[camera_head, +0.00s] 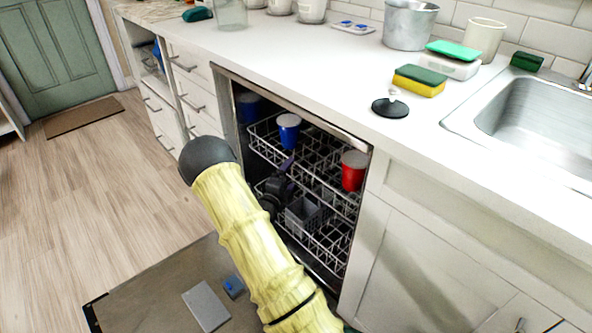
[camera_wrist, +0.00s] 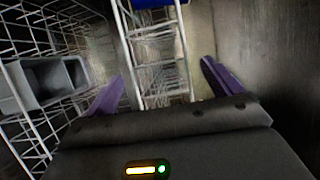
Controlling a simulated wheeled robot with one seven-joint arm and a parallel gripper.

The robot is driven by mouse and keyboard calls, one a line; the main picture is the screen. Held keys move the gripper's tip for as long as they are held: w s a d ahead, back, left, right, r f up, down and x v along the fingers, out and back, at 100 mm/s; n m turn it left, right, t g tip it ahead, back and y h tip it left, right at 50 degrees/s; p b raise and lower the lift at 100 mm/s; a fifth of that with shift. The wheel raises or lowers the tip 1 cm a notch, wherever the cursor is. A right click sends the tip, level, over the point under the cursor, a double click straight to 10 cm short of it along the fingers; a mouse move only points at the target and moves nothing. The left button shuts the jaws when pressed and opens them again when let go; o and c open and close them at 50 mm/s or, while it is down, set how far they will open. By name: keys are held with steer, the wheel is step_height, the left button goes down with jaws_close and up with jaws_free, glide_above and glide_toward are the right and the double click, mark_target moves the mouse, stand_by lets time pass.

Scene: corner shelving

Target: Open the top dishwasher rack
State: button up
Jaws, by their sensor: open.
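The top dishwasher rack (camera_head: 322,191) is a white wire rack inside the open dishwasher, level with the cavity. A blue cup (camera_head: 288,130) and a red cup (camera_head: 353,170) stand in it. My gripper (camera_head: 289,165) is at the rack's front, partly hidden by my arm. In the wrist view, my gripper (camera_wrist: 163,78) has its two purple fingers apart, with the top rack's wires (camera_wrist: 156,62) between and beyond them. Contact with the wires cannot be told. The blue cup's edge (camera_wrist: 150,3) shows at the top.
The lower rack (camera_head: 322,243) holds a grey basket (camera_head: 303,215), also in the wrist view (camera_wrist: 50,82). The dishwasher door (camera_head: 160,285) lies lowered in front, under my arm. White drawers (camera_head: 188,85) stand left, a cabinet (camera_head: 420,265) right. Wooden floor is free at left.

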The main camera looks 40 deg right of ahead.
mark_target(293, 170)
steer(key=b+x, duration=0.1)
steer(key=x, duration=0.4)
steer(key=shift+w+d, duration=0.15)
steer(key=shift+d, duration=0.15)
steer(key=c, duration=1.3)
steer(key=shift+o, duration=0.2)
steer(key=shift+a, duration=0.1)
